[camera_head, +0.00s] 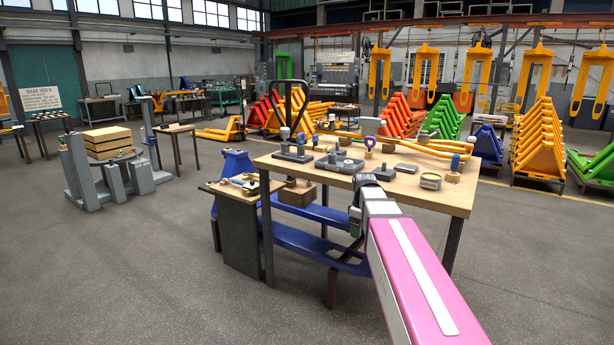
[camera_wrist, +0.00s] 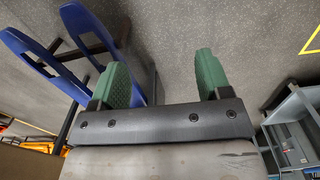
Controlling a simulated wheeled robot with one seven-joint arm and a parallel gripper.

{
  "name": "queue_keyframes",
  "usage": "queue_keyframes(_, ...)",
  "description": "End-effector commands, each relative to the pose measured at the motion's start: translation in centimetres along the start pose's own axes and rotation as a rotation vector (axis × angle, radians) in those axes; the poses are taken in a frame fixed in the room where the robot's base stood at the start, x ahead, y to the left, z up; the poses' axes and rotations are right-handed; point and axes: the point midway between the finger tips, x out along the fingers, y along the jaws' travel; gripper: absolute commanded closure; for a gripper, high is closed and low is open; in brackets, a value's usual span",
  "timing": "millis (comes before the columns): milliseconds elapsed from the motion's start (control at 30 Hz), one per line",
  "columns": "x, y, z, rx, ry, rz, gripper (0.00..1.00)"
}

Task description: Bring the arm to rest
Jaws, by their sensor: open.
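My pink arm reaches out from the bottom right in the head view. My gripper (camera_head: 356,221) is at its far end, just at the front edge of the wooden-topped table (camera_head: 449,195). In the wrist view my gripper (camera_wrist: 160,68) shows two green fingers, well apart, with nothing between them but grey floor. In the head view the fingers are small and partly hidden by the wrist.
A small side table (camera_head: 238,199) stands left. Floor at left is open.

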Motion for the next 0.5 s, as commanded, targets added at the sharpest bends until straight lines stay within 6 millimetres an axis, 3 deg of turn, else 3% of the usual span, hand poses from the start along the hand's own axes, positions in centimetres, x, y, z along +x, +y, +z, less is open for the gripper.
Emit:
queue_keyframes(33,2.0,-1.4,0.9,0.063,-0.003,-0.004,0.29)
queue_keyframes(200,7.3,-4.2,3.0,0.291,-0.003,-0.003,0.29)
queue_keyframes(500,15.0,-9.9,7.0,0.688,-0.001,-0.001,0.29)
